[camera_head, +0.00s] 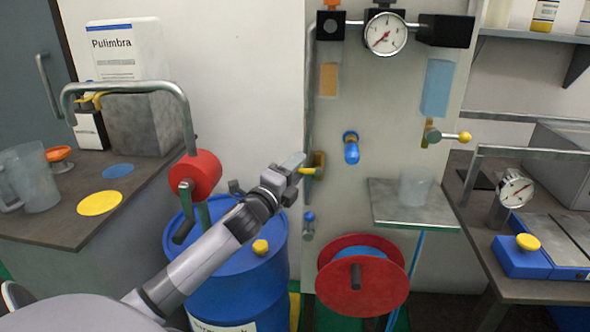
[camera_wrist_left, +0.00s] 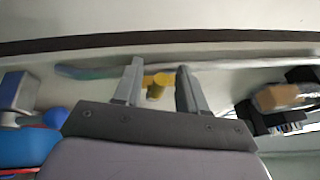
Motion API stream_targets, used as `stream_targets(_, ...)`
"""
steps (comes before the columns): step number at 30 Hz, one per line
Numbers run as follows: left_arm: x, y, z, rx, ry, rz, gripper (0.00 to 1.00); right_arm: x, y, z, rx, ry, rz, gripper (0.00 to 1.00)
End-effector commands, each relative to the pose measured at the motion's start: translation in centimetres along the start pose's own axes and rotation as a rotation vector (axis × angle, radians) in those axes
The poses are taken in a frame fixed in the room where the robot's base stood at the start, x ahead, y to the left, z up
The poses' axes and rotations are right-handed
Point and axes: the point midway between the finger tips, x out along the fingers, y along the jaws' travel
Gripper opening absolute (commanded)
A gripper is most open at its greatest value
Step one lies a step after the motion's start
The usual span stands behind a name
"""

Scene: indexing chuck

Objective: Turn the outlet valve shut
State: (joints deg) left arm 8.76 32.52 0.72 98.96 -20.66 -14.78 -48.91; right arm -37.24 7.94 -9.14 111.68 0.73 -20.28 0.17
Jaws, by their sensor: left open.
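A small valve with a yellow lever (camera_head: 308,170) sits at the left edge of the grey panel. My left gripper (camera_head: 293,172) is just left of it, with the lever close to its fingertips. In the left wrist view, the open fingers (camera_wrist_left: 158,88) have the yellow lever (camera_wrist_left: 157,82) showing between them; I cannot tell whether they touch it. Other fittings on the panel are a blue-handled valve (camera_head: 351,147), a lever with a yellow ball (camera_head: 445,137) and a small blue knob (camera_head: 309,217). No label shows which is the outlet. My right gripper is not in view.
A blue drum (camera_head: 225,270) with a red-bodied hand pump (camera_head: 195,175) stands below and left of my arm. A red hose reel (camera_head: 345,300) and a small shelf (camera_head: 413,212) with a clear beaker project from the panel. A pressure gauge (camera_head: 385,33) sits above.

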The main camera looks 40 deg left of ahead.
Motion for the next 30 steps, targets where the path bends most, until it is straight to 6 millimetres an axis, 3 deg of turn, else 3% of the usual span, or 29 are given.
stream_targets(1,0.0,0.0,0.0,0.000,0.000,0.000,0.35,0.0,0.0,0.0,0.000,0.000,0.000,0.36)
stream_targets(4,0.0,0.0,0.0,-0.001,0.000,0.000,0.02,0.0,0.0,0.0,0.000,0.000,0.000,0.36)
stream_targets(5,0.0,0.0,0.0,-0.001,0.000,0.000,0.00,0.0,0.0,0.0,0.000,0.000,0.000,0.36)
stream_targets(18,-0.1,0.9,-0.2,-0.104,-0.023,-0.044,0.00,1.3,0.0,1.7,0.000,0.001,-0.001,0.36)
stream_targets(27,-0.1,0.6,-0.1,-0.121,-0.026,-0.050,0.00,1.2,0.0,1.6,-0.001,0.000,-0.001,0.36)
stream_targets(28,-0.1,0.6,-0.1,-0.121,-0.026,-0.049,0.23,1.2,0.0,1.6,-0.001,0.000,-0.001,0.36)
stream_targets(30,-0.1,0.6,-0.1,-0.121,-0.026,-0.049,0.41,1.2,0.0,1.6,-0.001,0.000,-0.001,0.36)
